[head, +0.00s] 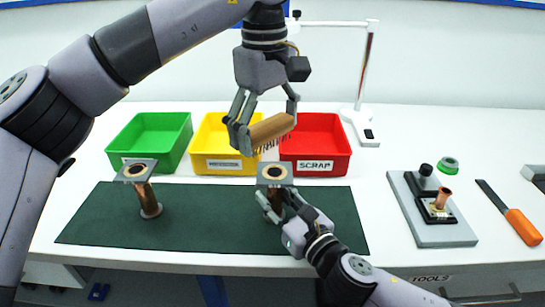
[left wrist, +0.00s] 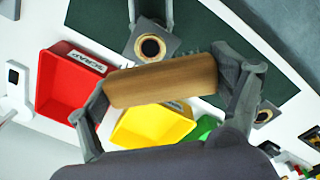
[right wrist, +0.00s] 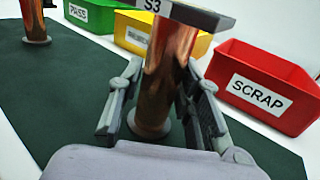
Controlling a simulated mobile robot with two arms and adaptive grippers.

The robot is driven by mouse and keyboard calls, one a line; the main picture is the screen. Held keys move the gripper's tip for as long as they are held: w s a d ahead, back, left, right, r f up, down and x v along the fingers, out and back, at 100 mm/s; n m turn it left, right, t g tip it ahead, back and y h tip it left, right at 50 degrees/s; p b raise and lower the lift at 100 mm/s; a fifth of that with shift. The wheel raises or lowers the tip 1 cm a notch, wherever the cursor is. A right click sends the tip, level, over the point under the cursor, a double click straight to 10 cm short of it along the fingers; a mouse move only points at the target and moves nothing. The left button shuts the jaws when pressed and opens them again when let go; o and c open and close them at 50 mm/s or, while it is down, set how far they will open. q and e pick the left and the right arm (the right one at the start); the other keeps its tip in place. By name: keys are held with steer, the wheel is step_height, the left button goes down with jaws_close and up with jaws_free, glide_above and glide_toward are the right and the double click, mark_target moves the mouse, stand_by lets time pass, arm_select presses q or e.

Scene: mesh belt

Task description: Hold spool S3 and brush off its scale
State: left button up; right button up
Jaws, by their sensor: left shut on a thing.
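Spool S3 (right wrist: 165,75) is a copper tube with a square grey top flange and a round foot, standing upright on the green mat. Its label shows in the right wrist view, and its flange (head: 275,172) shows in the head view. My right gripper (right wrist: 160,108) has its fingers on both sides of the tube; whether they press on it I cannot tell. My left gripper (head: 262,125) is shut on a wooden brush (head: 272,129), bristles down, above and apart from the flange. The brush (left wrist: 160,82) spans the jaws in the left wrist view. Scale on the tube is not discernible.
Another flanged copper spool (head: 146,190) stands on the mat (head: 95,225) at left. Green (head: 150,140), yellow (head: 215,165) and red SCRAP (head: 330,165) bins line the back. A grey fixture (head: 440,232) and an orange-handled tool (head: 522,226) lie at right.

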steer(key=o, duration=0.4)
steer(key=shift+f, duration=0.1)
